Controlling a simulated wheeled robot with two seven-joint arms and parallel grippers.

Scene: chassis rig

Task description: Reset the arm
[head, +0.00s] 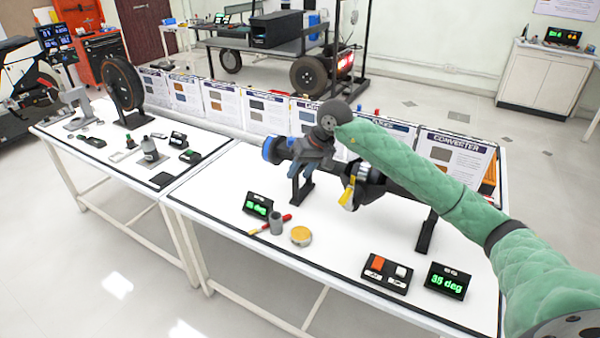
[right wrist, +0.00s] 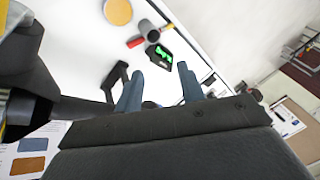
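My right arm, in a green quilted sleeve, comes in from the right in the head view. My right gripper (head: 312,170) hangs above the rear middle of the white table, in front of part of a dark shaft assembly (head: 395,190) on black stands. In the right wrist view the gripper (right wrist: 158,88) has its two blue-grey fingers spread apart, with nothing seen between them but background. Whether it touches the shaft assembly, I cannot tell. My left gripper is not in view.
On the table (head: 340,262) stand a small green display (head: 258,205), a red-handled tool (head: 284,219), a grey cylinder (head: 277,224), a yellow disc (head: 301,236), a switch box (head: 387,272) and a "35 deg" display (head: 448,281). Poster boards (head: 455,158) line the back edge.

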